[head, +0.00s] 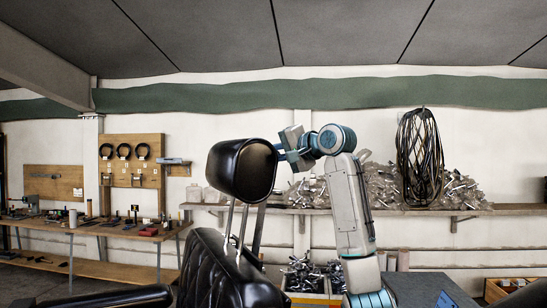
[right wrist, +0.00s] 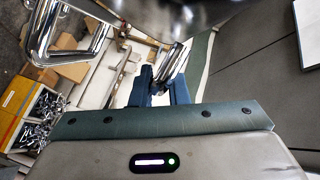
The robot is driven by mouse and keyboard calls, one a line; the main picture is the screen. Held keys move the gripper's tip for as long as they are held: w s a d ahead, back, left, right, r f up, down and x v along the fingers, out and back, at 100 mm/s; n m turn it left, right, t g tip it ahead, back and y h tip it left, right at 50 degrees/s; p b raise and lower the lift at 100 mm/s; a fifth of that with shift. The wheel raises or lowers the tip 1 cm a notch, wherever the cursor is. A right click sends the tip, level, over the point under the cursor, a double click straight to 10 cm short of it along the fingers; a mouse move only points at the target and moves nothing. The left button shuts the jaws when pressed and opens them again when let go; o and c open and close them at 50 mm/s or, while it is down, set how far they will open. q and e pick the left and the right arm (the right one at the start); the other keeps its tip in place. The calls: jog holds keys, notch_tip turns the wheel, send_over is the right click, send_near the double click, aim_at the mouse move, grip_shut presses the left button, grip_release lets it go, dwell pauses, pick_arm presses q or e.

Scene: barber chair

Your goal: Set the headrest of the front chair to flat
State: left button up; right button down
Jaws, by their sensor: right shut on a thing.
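The black padded headrest (head: 241,170) of the front chair stands on two metal posts above the tufted black chair back (head: 222,275). It looks upright, not laid flat. My right gripper (head: 281,152) is at the headrest's right side, with the arm rising from the lower right. In the right wrist view my right gripper's blue fingers (right wrist: 158,88) are shut on a short chrome piece (right wrist: 176,60) close under the dark, blurred headrest (right wrist: 165,10). How this piece joins the headrest is hidden. My left gripper is not in view.
A wall shelf (head: 470,210) with heaped metal parts and a coil of black cable (head: 419,155) is behind my right arm. A workbench (head: 90,228) with tools stands at the left. A bin of metal parts (head: 308,278) is below. Open air lies left of the headrest.

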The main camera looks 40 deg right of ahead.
jog(key=shift+w+a+f, duration=0.1)
jog(key=shift+f, duration=0.15)
jog(key=c, duration=1.5)
grip_release()
jog(key=shift+o, duration=0.2)
jog(key=s+r+b, duration=0.1)
jog(key=s+b, duration=0.3)
jog(key=s, duration=0.6)
jog(key=shift+s+d+r+b, duration=0.3)
jog(key=shift+s+d+r, duration=0.05)
jog(key=shift+d, duration=0.1)
